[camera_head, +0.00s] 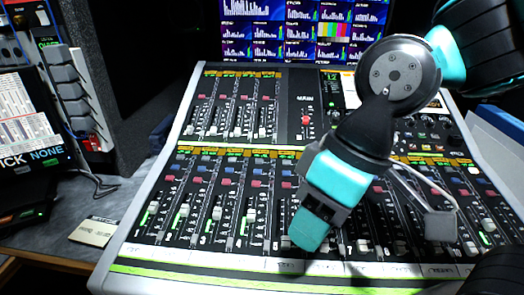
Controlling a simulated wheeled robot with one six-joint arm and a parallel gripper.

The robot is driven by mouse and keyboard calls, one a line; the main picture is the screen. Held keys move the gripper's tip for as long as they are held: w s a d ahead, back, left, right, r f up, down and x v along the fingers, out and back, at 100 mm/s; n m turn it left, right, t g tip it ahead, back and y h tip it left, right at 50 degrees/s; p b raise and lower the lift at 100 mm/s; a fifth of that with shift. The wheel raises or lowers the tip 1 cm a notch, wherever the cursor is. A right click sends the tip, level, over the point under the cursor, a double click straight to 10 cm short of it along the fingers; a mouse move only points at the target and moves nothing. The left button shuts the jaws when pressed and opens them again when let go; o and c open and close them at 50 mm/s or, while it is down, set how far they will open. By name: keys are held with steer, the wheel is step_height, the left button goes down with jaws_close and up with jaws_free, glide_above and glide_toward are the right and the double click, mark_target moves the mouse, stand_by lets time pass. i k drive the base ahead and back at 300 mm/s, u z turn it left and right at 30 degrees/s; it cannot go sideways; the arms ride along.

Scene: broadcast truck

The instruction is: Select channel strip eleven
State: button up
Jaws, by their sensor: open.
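The mixing console (140,257) fills the middle of the view, with a long row of channel strips across its lower half. Each strip has a fader, coloured buttons and a small lit display at its top. Numbers on the strips are mostly too small to read, so I cannot tell for sure which is strip eleven. The strips at the right end (481,205) show partly, beyond my arm. My gripper (312,224) hangs over the middle of the lower row, with its teal tip pointing down. It holds nothing that I can see, and it hides some middle strips.
A shorter fader bank (235,105) and a master section with a red-capped fader (305,120) lie behind. Monitors (290,30) stand at the back.

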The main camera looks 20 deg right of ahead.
mark_target(448, 169)
steer(key=z, duration=1.45)
